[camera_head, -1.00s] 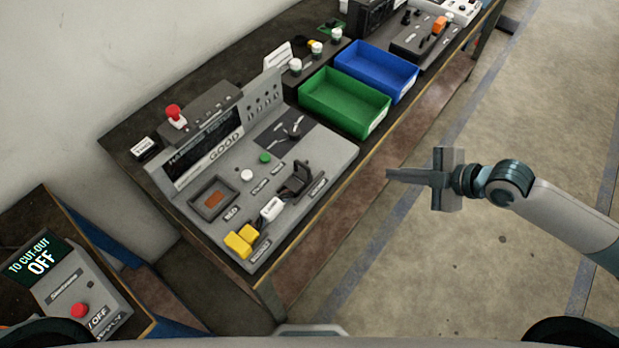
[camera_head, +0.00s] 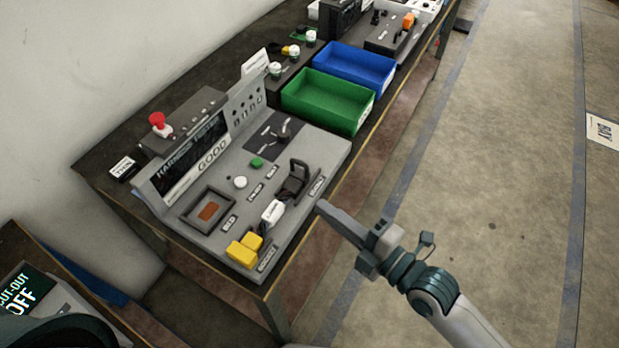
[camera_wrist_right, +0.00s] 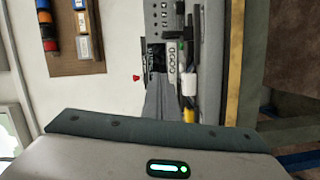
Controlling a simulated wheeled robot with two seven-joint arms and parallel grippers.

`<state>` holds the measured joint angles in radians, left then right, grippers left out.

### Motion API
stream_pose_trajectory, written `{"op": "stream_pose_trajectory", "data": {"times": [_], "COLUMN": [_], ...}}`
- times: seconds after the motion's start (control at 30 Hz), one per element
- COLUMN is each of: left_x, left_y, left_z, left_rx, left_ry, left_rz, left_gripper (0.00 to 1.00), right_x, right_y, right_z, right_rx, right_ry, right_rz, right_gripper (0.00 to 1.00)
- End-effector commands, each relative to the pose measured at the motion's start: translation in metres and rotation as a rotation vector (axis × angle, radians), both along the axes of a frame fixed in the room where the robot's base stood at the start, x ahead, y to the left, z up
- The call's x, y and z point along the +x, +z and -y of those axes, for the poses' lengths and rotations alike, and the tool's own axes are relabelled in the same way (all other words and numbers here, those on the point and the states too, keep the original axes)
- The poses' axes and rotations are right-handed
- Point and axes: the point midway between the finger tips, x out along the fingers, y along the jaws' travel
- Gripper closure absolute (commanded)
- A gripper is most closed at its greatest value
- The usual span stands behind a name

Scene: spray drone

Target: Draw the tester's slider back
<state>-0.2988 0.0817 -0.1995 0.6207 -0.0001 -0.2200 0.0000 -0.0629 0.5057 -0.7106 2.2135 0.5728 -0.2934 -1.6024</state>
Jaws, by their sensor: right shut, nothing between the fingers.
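The tester (camera_head: 215,185) is a grey sloped console on the bench; its display reads GOOD. On its front part are a dark upright bracket (camera_head: 297,176), a white connector block (camera_head: 272,212) and yellow blocks (camera_head: 243,250). I cannot tell for sure which part is the slider; the small labels are too blurred. My right gripper (camera_head: 322,207) is shut and empty, its tip close to the tester's front right edge, beside the bracket and apart from it as far as I can tell. In the right wrist view its grey fingers (camera_wrist_right: 161,100) point toward the tester, beside the white connector (camera_wrist_right: 189,83). My left gripper is out of view.
Green (camera_head: 327,101) and blue (camera_head: 354,67) bins stand behind the tester along the bench. A red button (camera_head: 158,122) tops a box at its left. A cut-out box (camera_head: 40,300) stands at lower left.

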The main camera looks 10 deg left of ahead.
Motion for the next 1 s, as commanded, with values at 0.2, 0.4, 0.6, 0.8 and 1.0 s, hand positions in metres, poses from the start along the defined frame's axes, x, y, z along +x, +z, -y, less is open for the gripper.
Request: {"op": "stream_pose_trajectory", "data": {"times": [0.2, 0.4, 0.6, 0.8, 1.0], "left_x": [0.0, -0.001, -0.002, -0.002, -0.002], "left_y": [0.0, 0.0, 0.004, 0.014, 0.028], "left_z": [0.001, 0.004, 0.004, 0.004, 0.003], "left_rx": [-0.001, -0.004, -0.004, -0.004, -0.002], "left_ry": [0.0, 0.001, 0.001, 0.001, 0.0], "left_rz": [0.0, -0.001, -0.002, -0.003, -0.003], "left_gripper": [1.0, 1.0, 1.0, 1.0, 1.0], "right_x": [0.0, 0.0, 0.005, 0.018, 0.038], "right_y": [0.001, 0.001, 0.002, 0.002, 0.002], "right_z": [-0.001, -0.001, -0.008, -0.025, -0.053], "right_rx": [0.001, 0.001, 0.004, 0.004, 0.005], "right_ry": [-0.002, -0.002, -0.002, -0.002, -0.002], "right_rz": [0.007, 0.006, 0.004, 0.004, 0.003], "right_gripper": [1.0, 1.0, 1.0, 1.0, 1.0]}}
